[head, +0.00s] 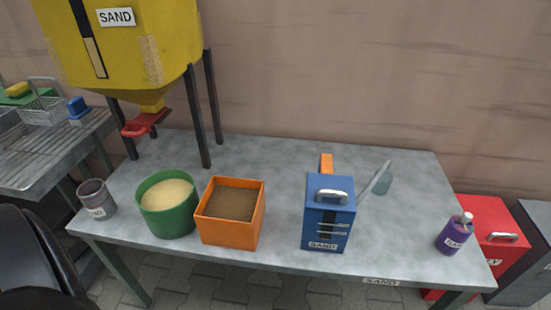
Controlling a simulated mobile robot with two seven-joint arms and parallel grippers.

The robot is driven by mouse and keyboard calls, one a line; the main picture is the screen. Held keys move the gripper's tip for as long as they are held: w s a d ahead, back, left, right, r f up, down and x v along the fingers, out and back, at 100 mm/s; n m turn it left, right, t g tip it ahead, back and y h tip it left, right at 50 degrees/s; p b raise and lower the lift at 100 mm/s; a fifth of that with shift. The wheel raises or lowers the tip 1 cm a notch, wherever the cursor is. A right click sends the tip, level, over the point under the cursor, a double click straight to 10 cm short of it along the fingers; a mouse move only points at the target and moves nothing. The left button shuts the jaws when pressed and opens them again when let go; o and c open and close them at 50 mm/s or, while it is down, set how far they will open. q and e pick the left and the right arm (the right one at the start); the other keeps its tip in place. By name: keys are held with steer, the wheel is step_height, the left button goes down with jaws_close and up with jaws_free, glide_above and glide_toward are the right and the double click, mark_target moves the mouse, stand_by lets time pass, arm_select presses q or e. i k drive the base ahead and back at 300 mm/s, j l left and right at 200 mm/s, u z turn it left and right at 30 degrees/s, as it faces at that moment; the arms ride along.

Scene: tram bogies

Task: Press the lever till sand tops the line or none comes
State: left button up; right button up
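A yellow hopper (120,45) labelled SAND stands on dark legs at the back left. Its dark sight strip (93,55) shows tan in the lower part. A red lever (143,124) sits under its spout. A blue box (330,212) labelled SAND stands upright on the table, with a grey handle on top. Its front has a dark window (325,222) crossed by pale lines; I cannot make out sand in it. An orange tab (327,163) shows behind the box. Neither gripper is in view.
On the grey table (275,165) stand a green tub (168,222) of pale sand, an orange box (229,232) of brown material, a grey cup (96,199), a clear scoop-like thing (379,181) and a purple bottle (454,236). A red case (489,217) stands beyond the right end.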

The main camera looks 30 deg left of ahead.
mark_target(326, 160)
steer(key=i+u, duration=0.7)
steer(key=u, duration=0.15)
